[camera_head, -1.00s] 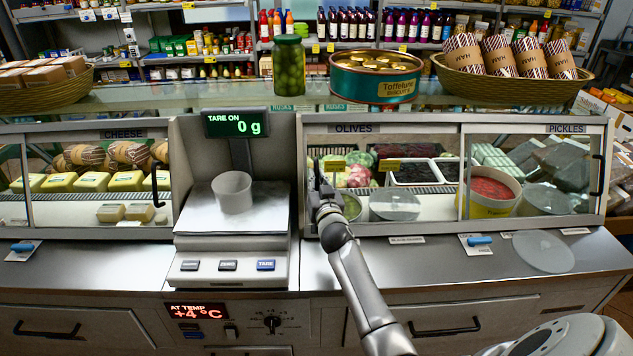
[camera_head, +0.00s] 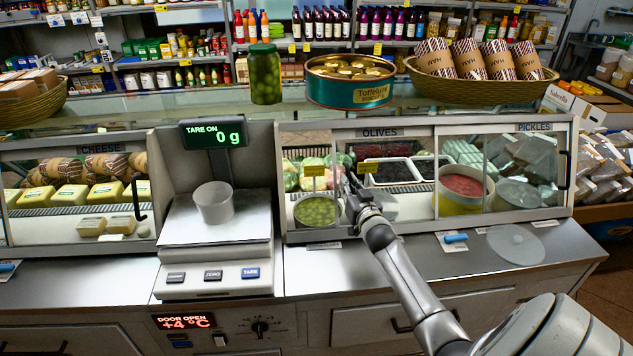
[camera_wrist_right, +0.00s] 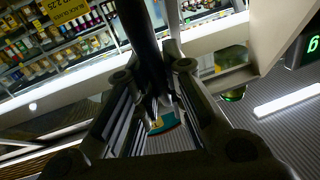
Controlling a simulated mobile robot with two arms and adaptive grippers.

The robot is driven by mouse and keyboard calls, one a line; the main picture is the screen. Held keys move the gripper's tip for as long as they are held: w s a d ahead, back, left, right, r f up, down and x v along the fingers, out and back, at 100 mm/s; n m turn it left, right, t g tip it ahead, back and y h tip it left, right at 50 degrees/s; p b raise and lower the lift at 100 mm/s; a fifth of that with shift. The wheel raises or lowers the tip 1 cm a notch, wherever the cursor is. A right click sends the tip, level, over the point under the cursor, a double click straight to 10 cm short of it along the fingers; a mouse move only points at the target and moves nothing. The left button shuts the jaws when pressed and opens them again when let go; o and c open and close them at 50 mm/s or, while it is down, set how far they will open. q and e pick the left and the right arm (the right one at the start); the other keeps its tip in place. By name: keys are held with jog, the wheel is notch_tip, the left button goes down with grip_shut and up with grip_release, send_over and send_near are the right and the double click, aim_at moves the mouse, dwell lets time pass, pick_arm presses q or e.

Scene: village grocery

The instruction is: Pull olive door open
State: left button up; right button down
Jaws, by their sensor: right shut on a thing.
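The olive door is a framed glass sliding panel (camera_head: 408,203) in the display case below the OLIVES sign (camera_head: 380,133). It stands partly open to the right, with a gap at its left where a tub of green olives (camera_head: 317,210) shows uncovered. My right gripper (camera_head: 354,187) is shut on the door's dark upright handle. In the right wrist view the handle (camera_wrist_right: 142,35) runs between the fingers of this gripper (camera_wrist_right: 160,90). The fingers hide part of the handle in the head view. My left gripper is not in view.
A scale (camera_head: 215,240) with a white cup (camera_head: 214,203) stands left of the olive section. Its readout says 0 g, and a panel (camera_head: 183,321) below reads DOOR OPEN. The pickles section (camera_head: 520,165) is at the right. A jar, tin and basket stand on top.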

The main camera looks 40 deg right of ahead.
jog(key=b, duration=0.2)
send_near(415, 170)
jog(key=x, duration=0.4)
jog(key=shift+w+d, duration=0.25)
jog(key=shift+w, duration=0.05)
jog(key=c, duration=1.5)
grip_release()
jog(key=shift+s+a, duration=0.1)
jog(key=shift+s, duration=0.05)
jog(key=v, duration=1.1)
jog(key=shift+s+a, duration=0.1)
jog(key=shift+s, duration=0.3)
jog(key=shift+f, duration=0.1)
